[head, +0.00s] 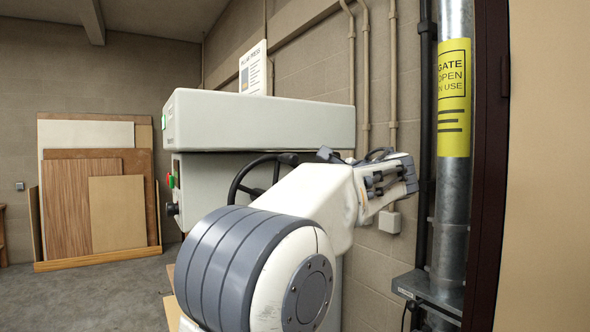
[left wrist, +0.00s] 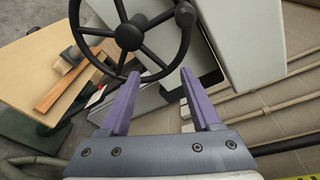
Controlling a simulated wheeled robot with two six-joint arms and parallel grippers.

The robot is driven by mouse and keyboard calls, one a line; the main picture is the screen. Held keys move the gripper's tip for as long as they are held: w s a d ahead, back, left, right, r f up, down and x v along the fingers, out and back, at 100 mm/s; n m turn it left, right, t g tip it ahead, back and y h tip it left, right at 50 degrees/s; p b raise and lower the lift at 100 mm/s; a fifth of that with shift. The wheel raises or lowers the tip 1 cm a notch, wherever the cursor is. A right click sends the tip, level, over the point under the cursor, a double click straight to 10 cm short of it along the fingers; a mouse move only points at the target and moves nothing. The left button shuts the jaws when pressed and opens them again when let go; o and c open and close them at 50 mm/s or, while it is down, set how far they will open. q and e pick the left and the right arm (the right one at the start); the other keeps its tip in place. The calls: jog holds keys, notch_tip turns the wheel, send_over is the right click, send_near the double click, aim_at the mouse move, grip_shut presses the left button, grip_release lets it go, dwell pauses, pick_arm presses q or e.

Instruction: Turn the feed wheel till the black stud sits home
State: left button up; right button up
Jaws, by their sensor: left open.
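The feed wheel is a black spoked hand wheel (head: 236,186) on the front of the pale press, partly hidden behind my arm in the head view. It shows more fully in the left wrist view (left wrist: 128,37), with a round black handle (left wrist: 185,15) on its rim. My left gripper (left wrist: 159,75) has two purple fingers, spread apart and empty. In the head view my arm covers the fingers. I cannot make out the black stud for certain. My right gripper is not in view.
The press (head: 258,120) has green and red buttons and a black knob (head: 171,209). A metal post (head: 453,200) with a yellow sign stands at right. Wood panels (head: 85,200) lean at the back left.

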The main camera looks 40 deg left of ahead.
pick_arm(q)
jog(key=y, duration=0.2)
send_near(282, 158)
jog(key=w+a, duration=0.2)
jog(key=shift+w+n+g, duration=0.3)
jog(key=shift+w+g, duration=0.1)
jog(key=p+x, duration=0.4)
jog(key=x, duration=0.4)
jog(key=shift+a+r, duration=0.1)
jog(key=shift+r, duration=0.05)
jog(key=shift+w+a+p, duration=0.3)
jog(key=shift+a+p, duration=0.05)
jog(key=shift+a, duration=0.3)
grip_shut()
